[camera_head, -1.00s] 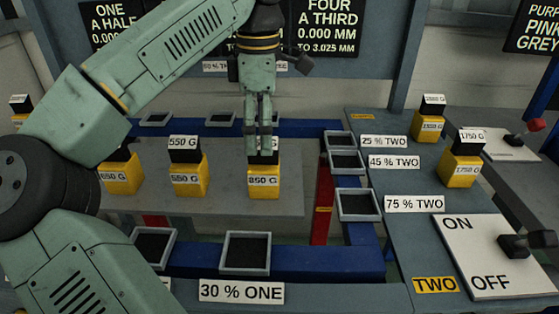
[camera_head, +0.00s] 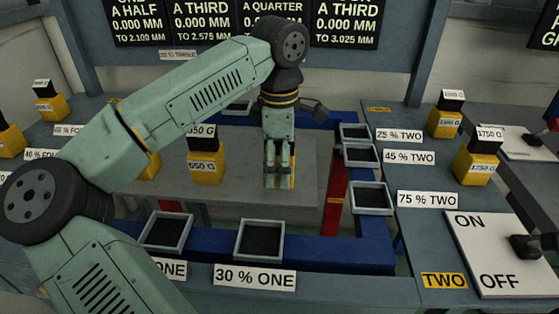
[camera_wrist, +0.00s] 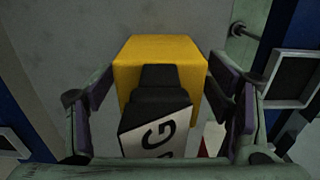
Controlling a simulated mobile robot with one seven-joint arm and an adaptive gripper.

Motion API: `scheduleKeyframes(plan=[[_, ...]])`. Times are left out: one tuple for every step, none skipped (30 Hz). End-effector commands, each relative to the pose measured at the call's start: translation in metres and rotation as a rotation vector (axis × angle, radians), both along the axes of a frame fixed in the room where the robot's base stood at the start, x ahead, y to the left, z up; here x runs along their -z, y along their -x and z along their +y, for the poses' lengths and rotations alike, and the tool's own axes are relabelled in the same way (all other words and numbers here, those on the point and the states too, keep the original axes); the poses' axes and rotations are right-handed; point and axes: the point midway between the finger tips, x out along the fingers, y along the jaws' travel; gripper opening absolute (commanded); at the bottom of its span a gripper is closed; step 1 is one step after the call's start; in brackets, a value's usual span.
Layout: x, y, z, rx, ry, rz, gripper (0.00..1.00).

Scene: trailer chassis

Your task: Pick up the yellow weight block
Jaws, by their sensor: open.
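A yellow weight block (camera_wrist: 160,52) with a black top (camera_wrist: 158,88) and a white label showing "G" lies between the fingers in the wrist view. My gripper (camera_wrist: 165,85) is open, with one finger on each side of the block's black top. I cannot tell whether either finger touches it. In the head view my gripper (camera_head: 279,178) points down at the grey table, and its fingers hide most of this block (camera_head: 291,182). Another yellow block (camera_head: 205,172), labelled 550 G, stands to the left.
Yellow weight blocks (camera_head: 476,165) also stand on the right bench and at the far left. Black-lined trays (camera_head: 260,254) sit on the blue frame (camera_head: 320,255) in front and to the right. A red post (camera_head: 338,190) stands right of the table. An ON/OFF switch panel (camera_head: 497,255) is at the right.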

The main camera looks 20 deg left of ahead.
Motion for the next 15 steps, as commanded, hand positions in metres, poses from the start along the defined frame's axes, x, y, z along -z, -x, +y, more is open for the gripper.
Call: scheduleKeyframes(plan=[[-0.0001, 0.0000, 0.0001, 0.000, 0.000, 0.000, 0.72], [-0.0001, 0.0000, 0.0001, 0.000, 0.000, 0.000, 0.70], [-0.0002, 0.0000, 0.0001, 0.000, 0.000, 0.000, 0.67], [-0.0002, 0.0000, 0.0001, 0.000, 0.000, 0.000, 0.65], [-0.0003, 0.0000, 0.0001, 0.000, 0.000, 0.000, 0.63], [-0.0003, 0.0000, 0.0001, 0.000, 0.000, 0.000, 0.61], [-0.0003, 0.0000, 0.0001, 0.000, 0.000, 0.000, 0.59], [-0.0004, 0.0000, 0.0001, 0.000, 0.000, 0.000, 0.57], [-0.0004, 0.0000, 0.0001, 0.000, 0.000, 0.000, 0.54], [-0.0004, 0.0000, 0.0001, 0.000, 0.000, 0.000, 0.52], [-0.0004, 0.0000, 0.0001, 0.000, 0.000, 0.000, 0.50], [-0.0004, 0.0000, 0.0001, 0.000, 0.000, 0.000, 0.47], [-0.0004, 0.0000, 0.0001, 0.000, 0.000, 0.000, 0.45], [-0.0004, 0.0000, 0.0001, 0.000, 0.000, 0.000, 0.43], [-0.0005, 0.0001, 0.0001, 0.000, 0.000, 0.000, 0.41]])
